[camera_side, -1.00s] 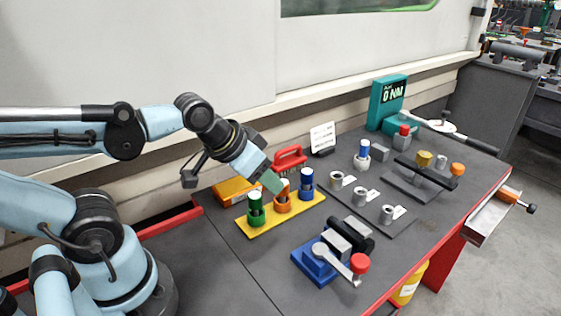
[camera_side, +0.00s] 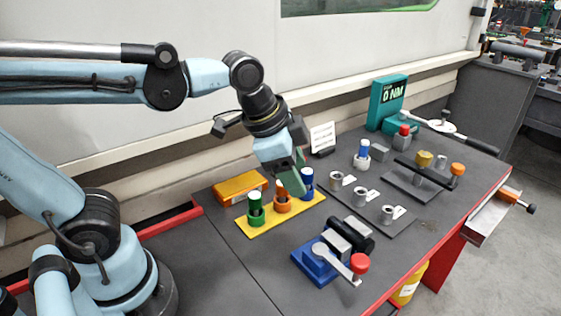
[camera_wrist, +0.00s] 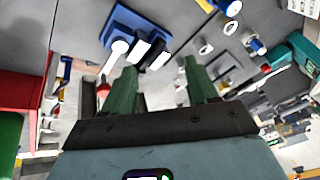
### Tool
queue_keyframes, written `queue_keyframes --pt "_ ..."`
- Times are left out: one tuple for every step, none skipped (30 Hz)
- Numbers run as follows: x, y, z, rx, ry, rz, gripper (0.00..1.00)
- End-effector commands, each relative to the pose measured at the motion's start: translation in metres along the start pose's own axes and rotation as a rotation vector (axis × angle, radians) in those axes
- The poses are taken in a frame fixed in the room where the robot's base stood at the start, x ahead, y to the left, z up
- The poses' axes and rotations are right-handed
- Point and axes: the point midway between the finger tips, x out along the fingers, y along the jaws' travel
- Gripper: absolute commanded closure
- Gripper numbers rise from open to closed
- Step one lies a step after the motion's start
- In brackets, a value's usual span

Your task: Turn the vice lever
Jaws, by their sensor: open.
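The vice (camera_side: 313,269) has a blue base, light grey jaws and a dark cylinder, and sits near the table's front edge. Its pale lever (camera_side: 338,264) points to the lower right and ends in a red knob (camera_side: 359,263). My gripper (camera_side: 295,182) is open and empty, pointing down above the barrel rack, behind the vice and apart from it. In the wrist view, the vice (camera_wrist: 122,24) is at top centre, beyond my green fingers (camera_wrist: 160,80). The red knob (camera_wrist: 103,87) shows just left of the left finger.
A yellow rack (camera_side: 238,226) holds green, orange and blue barrels below my gripper. A yellow-orange box (camera_side: 240,187) lies behind it. A dark plate (camera_side: 375,211) with several grey sockets lies to the right. A teal torque display (camera_side: 388,97) stands at the back. Bare table lies left of the vice.

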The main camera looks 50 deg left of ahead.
Motion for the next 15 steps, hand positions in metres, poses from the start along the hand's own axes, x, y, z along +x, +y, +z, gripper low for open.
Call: queue_keyframes --pt "-0.004 0.007 -0.018 0.153 -0.023 0.039 0.42" --pt "-0.006 0.011 -0.026 0.244 -0.036 0.061 0.42" --pt "-0.008 0.018 -0.037 0.366 -0.053 0.092 0.42" --pt "-0.010 0.023 -0.045 0.459 -0.064 0.115 0.42" --pt "-0.012 0.028 -0.052 0.551 -0.074 0.140 0.42" --pt "-0.014 0.035 -0.063 0.673 -0.085 0.174 0.42" --pt "-0.015 0.041 -0.070 0.764 -0.092 0.200 0.42" --pt "-0.017 0.047 -0.077 0.854 -0.098 0.226 0.42" --pt "-0.018 0.055 -0.086 0.970 -0.104 0.260 0.42" --pt "-0.020 0.061 -0.092 1.053 -0.106 0.285 0.42" --pt "-0.021 0.067 -0.098 1.131 -0.109 0.310 0.42" --pt "-0.022 0.074 -0.104 1.227 -0.111 0.341 0.42" --pt "-0.023 0.079 -0.109 1.293 -0.110 0.362 0.42" --pt "-0.024 0.084 -0.112 1.352 -0.110 0.382 0.42" --pt "-0.025 0.090 -0.116 1.421 -0.109 0.406 0.42"
